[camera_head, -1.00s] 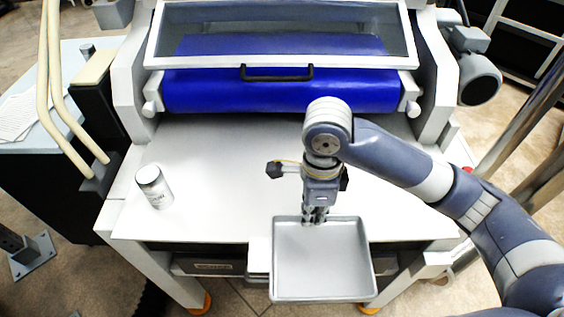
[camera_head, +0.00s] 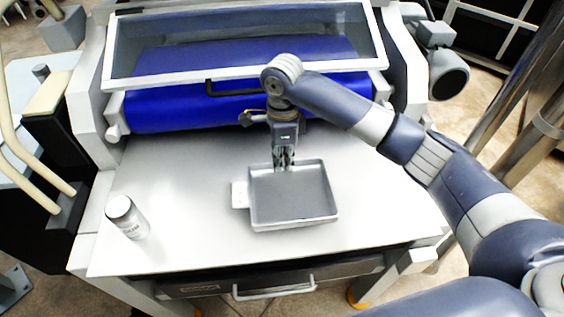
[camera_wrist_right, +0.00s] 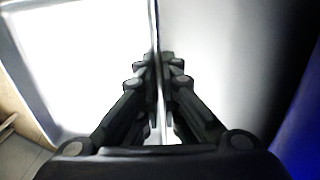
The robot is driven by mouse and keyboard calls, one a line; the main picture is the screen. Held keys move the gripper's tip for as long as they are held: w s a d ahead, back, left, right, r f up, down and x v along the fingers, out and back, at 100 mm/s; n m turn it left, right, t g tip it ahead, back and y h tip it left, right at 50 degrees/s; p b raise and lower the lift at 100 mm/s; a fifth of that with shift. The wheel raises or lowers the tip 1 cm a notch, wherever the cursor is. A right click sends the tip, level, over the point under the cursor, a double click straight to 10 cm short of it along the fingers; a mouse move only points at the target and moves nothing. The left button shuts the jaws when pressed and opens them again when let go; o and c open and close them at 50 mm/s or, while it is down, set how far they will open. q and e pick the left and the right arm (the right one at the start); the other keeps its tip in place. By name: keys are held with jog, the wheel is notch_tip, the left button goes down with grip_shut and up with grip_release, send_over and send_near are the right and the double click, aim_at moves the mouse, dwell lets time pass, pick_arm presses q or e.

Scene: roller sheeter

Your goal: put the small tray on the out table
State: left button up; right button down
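The small tray (camera_head: 293,193) is a shallow grey square tray. In the head view it is over the white out table (camera_head: 190,200), in front of the blue roller; I cannot tell whether it touches the surface. My right gripper (camera_head: 284,166) points down at the tray's far rim. In the right wrist view the fingers (camera_wrist_right: 160,75) are closed together on the thin tray wall, with the bright tray inside (camera_wrist_right: 85,60) to the left. My left gripper is not in view.
A white can (camera_head: 127,217) stands on the table's left part. The blue roller (camera_head: 180,108) and its framed clear guard (camera_head: 245,45) rise behind the table. A drawer handle (camera_head: 274,290) is below the front edge. Table surface right of the tray is clear.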

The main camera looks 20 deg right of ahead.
jog(key=shift+w, duration=0.65)
notch_tip(320, 180, down, 3)
jog(key=shift+d+r+p, duration=0.1)
jog(key=shift+d+p, duration=0.05)
jog(key=shift+p, duration=0.45)
jog(key=shift+f, duration=0.4)
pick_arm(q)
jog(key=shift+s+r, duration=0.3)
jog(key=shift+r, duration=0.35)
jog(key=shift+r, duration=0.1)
pick_arm(e)
jog(key=shift+f, duration=0.1)
jog(key=c, duration=1.8)
grip_release()
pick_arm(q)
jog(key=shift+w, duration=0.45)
